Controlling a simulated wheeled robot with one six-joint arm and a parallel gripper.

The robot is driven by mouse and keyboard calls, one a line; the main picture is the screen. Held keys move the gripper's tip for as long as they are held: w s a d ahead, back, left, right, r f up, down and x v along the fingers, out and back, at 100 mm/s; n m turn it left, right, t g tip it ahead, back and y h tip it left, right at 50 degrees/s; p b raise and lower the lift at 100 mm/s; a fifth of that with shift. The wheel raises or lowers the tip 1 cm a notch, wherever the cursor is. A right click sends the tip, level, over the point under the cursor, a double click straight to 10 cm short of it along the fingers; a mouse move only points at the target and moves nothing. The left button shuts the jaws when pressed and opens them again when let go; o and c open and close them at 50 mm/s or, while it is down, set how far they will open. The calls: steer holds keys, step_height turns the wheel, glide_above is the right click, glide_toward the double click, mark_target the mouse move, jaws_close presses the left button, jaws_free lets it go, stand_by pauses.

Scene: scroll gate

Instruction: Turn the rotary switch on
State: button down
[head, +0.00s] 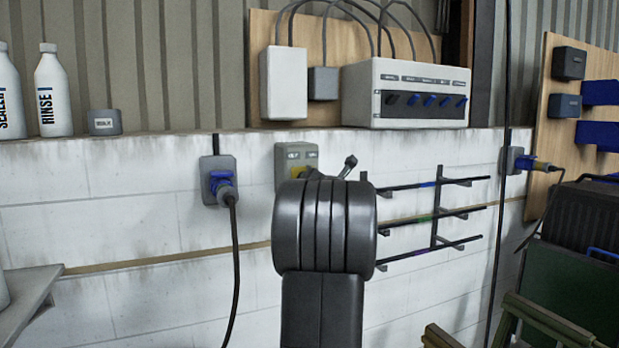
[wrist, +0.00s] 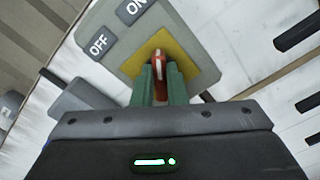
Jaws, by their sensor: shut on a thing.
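The rotary switch is a grey-green box (head: 297,154) on the white wall in the head view, partly hidden behind my arm. In the wrist view the box (wrist: 190,25) is close and tilted, with OFF and ON labels at its upper left. A red knob (wrist: 159,63) with a pale mark stands on its yellow plate (wrist: 201,62). The knob's mark points up in the picture, on the side nearer ON than OFF. My gripper (wrist: 160,82) has its green fingers shut on the knob. My arm hides the fingers in the head view.
A grey socket with a blue plug (head: 220,183) and hanging cable is left of the switch. A rack of dark rods (head: 435,208) is close on the right. A white control box (head: 405,93) and bottles (head: 53,90) stand on the ledge above.

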steer(key=shift+m, duration=0.5)
steer(key=c, duration=1.5)
jaws_free()
steer(key=shift+o, duration=0.2)
steer(key=shift+s+d, duration=0.1)
steer(key=b+v, duration=0.3)
steer(key=v, duration=1)
steer(key=shift+s, duration=0.35)
steer(key=shift+w+d+f, duration=0.1)
steer(key=p+x, duration=0.3)
steer(key=x, duration=1)
steer(key=shift+w, duration=0.35)
